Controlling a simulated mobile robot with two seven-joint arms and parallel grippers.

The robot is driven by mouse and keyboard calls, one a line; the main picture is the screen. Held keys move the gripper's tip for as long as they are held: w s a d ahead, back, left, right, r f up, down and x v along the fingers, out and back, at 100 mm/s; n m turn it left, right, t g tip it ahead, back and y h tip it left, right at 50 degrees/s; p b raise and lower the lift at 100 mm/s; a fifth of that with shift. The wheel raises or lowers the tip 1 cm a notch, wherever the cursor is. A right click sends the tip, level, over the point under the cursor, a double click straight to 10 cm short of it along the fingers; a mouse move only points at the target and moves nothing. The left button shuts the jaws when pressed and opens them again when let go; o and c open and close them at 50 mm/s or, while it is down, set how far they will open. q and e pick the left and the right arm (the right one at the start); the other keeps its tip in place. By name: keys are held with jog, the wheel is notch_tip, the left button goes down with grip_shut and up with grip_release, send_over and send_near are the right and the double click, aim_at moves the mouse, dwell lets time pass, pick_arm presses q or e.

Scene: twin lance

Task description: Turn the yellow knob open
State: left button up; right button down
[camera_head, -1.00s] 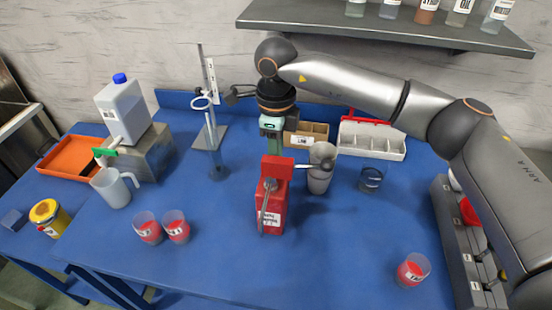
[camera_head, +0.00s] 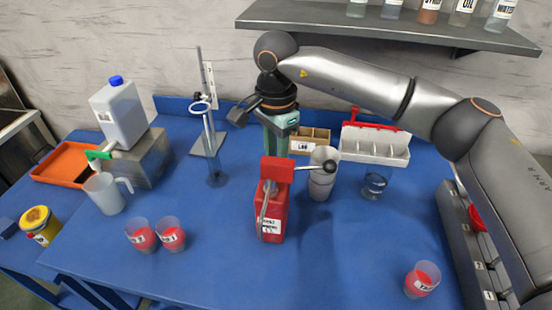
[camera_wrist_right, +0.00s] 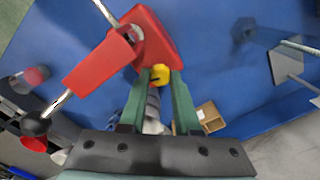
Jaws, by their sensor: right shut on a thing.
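The yellow knob (camera_wrist_right: 160,73) shows in the right wrist view on a red canister (camera_wrist_right: 152,38), between the green fingertips of my right gripper (camera_wrist_right: 158,82). The fingers are shut on it. In the head view the red canister (camera_head: 272,212) stands upright on the table, with a red block on top and a metal lever ending in a black ball. My right gripper (camera_head: 276,148) reaches down behind that block, which hides the knob and the fingertips there. My left gripper is not in view.
A grey cup (camera_head: 322,180) stands close to the canister's right, with the lever ball near it. A glass of clear liquid (camera_head: 374,185) is farther right. A ring stand with a cylinder (camera_head: 214,160) stands left.

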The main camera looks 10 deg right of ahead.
jog(key=shift+n, duration=2)
jog(key=c, duration=0.6)
grip_release()
notch_tip(320, 180, up, 13)
jog(key=shift+f+b, duration=0.2)
jog(key=shift+b, duration=0.1)
